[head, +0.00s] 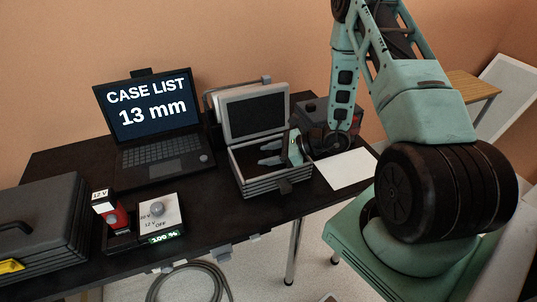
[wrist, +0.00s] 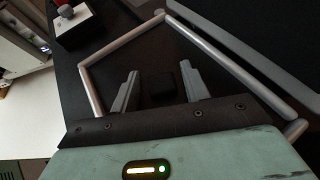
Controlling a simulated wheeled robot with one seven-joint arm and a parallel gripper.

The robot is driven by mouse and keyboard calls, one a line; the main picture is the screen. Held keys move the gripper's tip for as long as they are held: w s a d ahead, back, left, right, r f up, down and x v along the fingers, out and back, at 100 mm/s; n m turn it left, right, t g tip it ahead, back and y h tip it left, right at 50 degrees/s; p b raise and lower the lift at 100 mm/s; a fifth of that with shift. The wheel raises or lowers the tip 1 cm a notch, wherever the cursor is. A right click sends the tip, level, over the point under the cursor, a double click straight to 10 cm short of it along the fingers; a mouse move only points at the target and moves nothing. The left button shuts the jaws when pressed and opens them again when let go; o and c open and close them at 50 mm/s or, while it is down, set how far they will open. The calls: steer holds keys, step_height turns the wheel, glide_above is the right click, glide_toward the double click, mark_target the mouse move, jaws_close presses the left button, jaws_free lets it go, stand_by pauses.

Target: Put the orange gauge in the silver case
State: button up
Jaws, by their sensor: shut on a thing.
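The silver case (head: 246,185) stands open on the dark table, with its lid (head: 256,112) raised at the back. Its pale rim (wrist: 225,60) surrounds the fingers in the wrist view. My gripper (head: 270,153) reaches in from the right, with its fingers over the case's interior. I see no orange gauge elsewhere.
A laptop (head: 160,151) reading "CASE LIST 13 mm" stands left of the case. In front are a red 12 V item (head: 113,215) and a knobbed box (head: 160,217). A dark toolbox (head: 45,220) fills the left end. White paper (head: 347,169) lies right of the case.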

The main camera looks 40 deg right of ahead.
steer(key=shift+s+f, duration=0.1)
steer(key=shift+f, duration=0.2)
